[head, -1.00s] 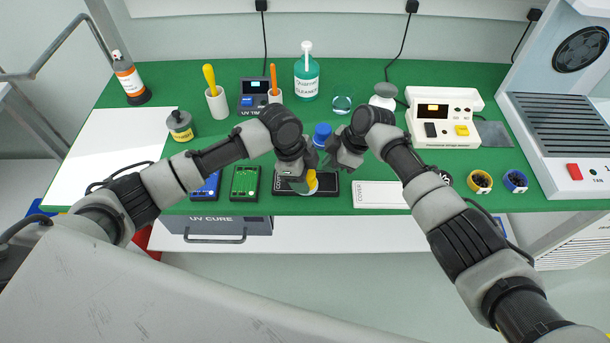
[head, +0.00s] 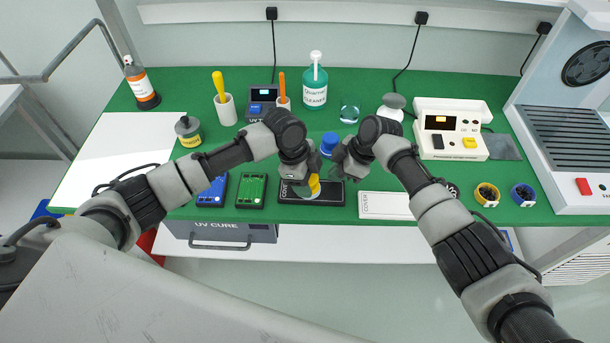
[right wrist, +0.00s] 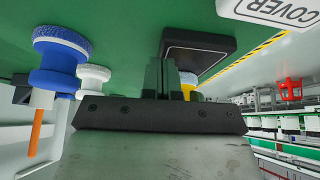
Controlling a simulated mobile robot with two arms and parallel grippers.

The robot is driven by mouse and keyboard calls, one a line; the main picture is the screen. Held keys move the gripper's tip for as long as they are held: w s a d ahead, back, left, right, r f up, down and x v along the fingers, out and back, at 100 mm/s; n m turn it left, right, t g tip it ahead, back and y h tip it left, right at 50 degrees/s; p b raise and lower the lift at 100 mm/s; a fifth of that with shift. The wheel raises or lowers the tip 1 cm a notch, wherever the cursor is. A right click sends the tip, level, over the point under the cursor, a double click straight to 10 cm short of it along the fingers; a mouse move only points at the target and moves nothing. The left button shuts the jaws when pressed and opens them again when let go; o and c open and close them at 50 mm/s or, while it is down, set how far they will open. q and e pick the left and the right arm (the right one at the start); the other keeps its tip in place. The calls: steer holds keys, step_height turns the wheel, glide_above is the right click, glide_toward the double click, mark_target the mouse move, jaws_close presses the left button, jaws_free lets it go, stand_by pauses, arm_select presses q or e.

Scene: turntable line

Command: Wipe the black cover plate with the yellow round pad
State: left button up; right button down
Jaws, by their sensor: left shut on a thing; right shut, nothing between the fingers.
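The black cover plate (head: 331,197) lies flat near the front edge of the green table, and its dark top shows in the right wrist view (right wrist: 205,41). My left gripper (head: 306,182) is shut on the yellow round pad (head: 314,185) over the plate. The gripper hides part of the pad, and I cannot tell if pad and plate touch. A pale round patch shows on the plate beside the pad. My right gripper (head: 337,172) is shut and empty, just right of the left one. Its fingers (right wrist: 170,78) show in the right wrist view, with a bit of yellow behind them.
A blue round pad (head: 328,142) stands just behind the grippers. A white cover plate (head: 383,205) lies to the right of the black one. Blue (head: 213,189) and green (head: 251,189) boards lie to its left. A green cleaner bottle (head: 314,90) stands at the back.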

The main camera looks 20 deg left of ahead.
arm_select(q)
steer(key=shift+s+d+f, duration=0.15)
steer(key=shift+s+d, duration=0.65)
steer(key=shift+s, duration=0.05)
steer(key=shift+w+a, duration=1.35)
steer(key=shift+s+d, duration=1.3)
steer(key=shift+d, duration=0.05)
steer(key=shift+w+a, duration=1.3)
steer(key=shift+a, duration=0.1)
steer(key=shift+s+d, duration=1.35)
steer(key=shift+d, duration=0.1)
steer(key=shift+r, duration=3.1)
